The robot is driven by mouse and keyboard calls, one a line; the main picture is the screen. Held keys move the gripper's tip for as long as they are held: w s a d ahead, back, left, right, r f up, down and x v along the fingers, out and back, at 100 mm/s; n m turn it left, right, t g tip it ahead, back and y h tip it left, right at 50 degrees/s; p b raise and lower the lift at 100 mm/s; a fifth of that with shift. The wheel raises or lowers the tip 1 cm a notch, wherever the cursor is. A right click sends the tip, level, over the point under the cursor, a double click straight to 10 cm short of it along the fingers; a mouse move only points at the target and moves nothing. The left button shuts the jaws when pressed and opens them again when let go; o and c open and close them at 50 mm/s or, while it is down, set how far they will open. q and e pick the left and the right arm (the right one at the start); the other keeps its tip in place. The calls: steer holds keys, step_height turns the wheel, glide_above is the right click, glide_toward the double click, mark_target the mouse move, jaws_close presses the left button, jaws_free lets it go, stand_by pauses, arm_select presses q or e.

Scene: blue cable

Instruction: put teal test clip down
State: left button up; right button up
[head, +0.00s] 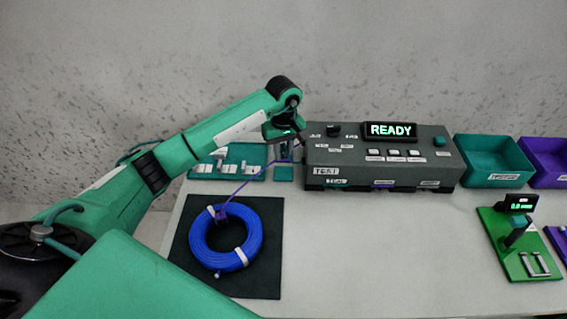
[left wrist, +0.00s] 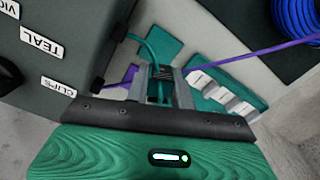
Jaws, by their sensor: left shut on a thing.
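My left gripper (head: 285,150) is beside the left end of the grey tester, above the small teal pad (head: 284,174). In the left wrist view the gripper (left wrist: 160,88) is shut on the teal test clip, which is mostly hidden between the fingers. A teal lead (left wrist: 151,45) curves from the tester side into the jaws. The teal pad also shows in the left wrist view (left wrist: 157,47), just beyond the fingertips. Whether the clip touches the pad cannot be told. My right gripper is not in view.
The tester (head: 380,158) reads READY. A purple lead (head: 245,182) runs from near the gripper to a purple clip (head: 221,214) at the blue cable coil (head: 249,257) on a black mat (head: 262,288). A teal tray (head: 256,177) with white pieces stands left; bins stand right.

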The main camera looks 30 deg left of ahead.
mark_target(283, 174)
arm_select(q)
step_height(283, 174, down, 6)
steer(key=shift+r+p, duration=0.1)
steer(key=shift+p, duration=0.25)
steer(key=shift+f, duration=0.45)
steer(key=shift+f+b, duration=0.3)
steer(key=shift+b, duration=0.25)
steer(key=shift+s+f, duration=0.1)
steer(key=shift+f, duration=0.05)
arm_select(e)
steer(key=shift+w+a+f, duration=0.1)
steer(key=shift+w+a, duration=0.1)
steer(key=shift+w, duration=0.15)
